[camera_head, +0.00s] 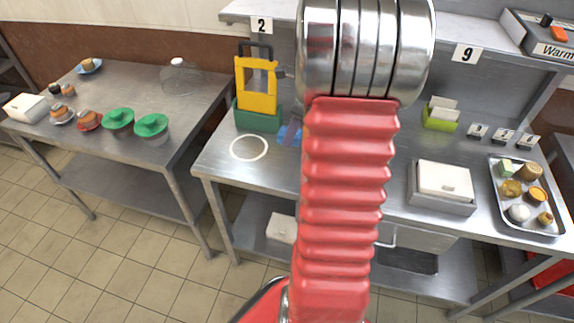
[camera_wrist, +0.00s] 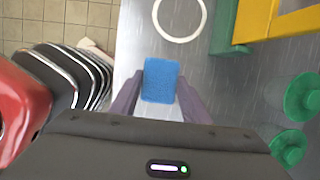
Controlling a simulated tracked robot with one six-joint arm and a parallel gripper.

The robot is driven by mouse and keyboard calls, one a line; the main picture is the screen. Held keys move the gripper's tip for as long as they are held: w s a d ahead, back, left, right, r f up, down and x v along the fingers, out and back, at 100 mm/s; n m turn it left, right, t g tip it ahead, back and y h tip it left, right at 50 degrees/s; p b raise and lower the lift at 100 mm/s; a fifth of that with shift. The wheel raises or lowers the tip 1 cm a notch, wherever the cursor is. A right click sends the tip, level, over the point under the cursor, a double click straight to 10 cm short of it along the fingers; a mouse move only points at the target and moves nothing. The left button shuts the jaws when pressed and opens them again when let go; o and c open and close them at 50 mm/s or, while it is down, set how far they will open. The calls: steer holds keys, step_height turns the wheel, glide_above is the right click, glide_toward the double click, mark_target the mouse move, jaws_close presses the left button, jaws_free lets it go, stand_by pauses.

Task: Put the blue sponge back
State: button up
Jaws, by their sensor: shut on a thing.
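The blue sponge (camera_wrist: 161,80) sits between the two fingertips of my gripper (camera_wrist: 160,97) in the wrist view, and the fingers are shut on it. In the head view a bit of the blue sponge (camera_head: 282,133) shows left of my red arm, beside the green base of a yellow holder. The rest of it is hidden by my arm and fingers. The steel worktop lies under it; I cannot tell whether the sponge touches it. A white ring mark (camera_head: 249,147) lies bare on the worktop to the left, and also shows in the wrist view (camera_wrist: 180,16).
The yellow and green holder (camera_head: 257,90) stands close to the sponge. A white lidded box (camera_head: 444,180) and a food tray (camera_head: 526,195) stand right. The left table (camera_head: 150,85) carries green-topped pots (camera_head: 151,126). A light green holder (camera_head: 440,114) stands at the back.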

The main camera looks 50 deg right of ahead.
steer(key=shift+f, duration=0.1)
steer(key=shift+f, duration=3.05)
steer(key=shift+f, duration=1.85)
steer(key=o, duration=1)
steer(key=shift+f, duration=0.1)
